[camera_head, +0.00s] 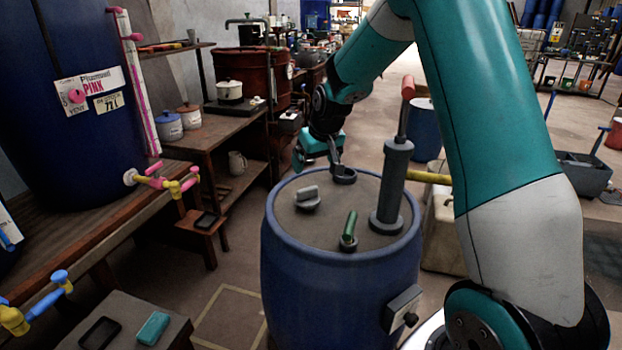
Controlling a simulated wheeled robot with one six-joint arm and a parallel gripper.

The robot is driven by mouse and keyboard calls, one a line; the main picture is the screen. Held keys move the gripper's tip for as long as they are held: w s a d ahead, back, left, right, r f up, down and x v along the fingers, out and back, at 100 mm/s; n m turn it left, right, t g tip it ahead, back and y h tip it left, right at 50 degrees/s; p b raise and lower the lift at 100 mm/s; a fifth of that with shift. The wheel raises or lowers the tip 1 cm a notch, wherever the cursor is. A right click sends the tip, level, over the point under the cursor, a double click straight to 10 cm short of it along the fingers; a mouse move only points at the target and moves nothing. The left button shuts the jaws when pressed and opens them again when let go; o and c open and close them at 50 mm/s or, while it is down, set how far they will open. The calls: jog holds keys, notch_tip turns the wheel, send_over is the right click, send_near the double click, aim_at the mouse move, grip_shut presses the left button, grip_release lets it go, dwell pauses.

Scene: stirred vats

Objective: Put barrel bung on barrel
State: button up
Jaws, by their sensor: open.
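The blue barrel (325,290) stands upright in the middle, with a brownish-grey top. A grey plug with a raised grip (307,199), which looks like the barrel bung, sits on the left of the top. I cannot tell whether it lies loose or in a hole. A dark round collar (345,176) is at the back of the top. My gripper (322,160) is open over the far left edge of the barrel, behind the plug and beside the collar. One grey finger reaches down close to the collar; whether they touch is unclear. I see nothing held between the fingers.
A grey hand pump (395,180) with a red handle rises from the right of the barrel top. A small green-handled fitting (349,230) stands at the front. A wooden bench (190,150) and a large blue vat (75,100) are left.

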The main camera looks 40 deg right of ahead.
jog(key=s+a+r+n+g+y, duration=0.15)
jog(key=s+a+r, duration=0.25)
jog(key=s+a, duration=0.4)
jog(key=s+a+r+n+y, duration=0.25)
jog(key=s+a, duration=0.25)
jog(key=a, duration=0.6)
jog(key=s+a+r+n+g, duration=0.1)
jog(key=s+a+n, duration=0.1)
jog(key=s, duration=0.7)
jog(key=s+a+r+n+g, duration=0.1)
jog(key=s+a, duration=0.4)
jog(key=s, duration=0.5)
jog(key=shift+s+a+r+n+g+y, duration=0.3)
jog(key=shift+n+g+y, duration=0.15)
jog(key=shift+n, duration=0.35)
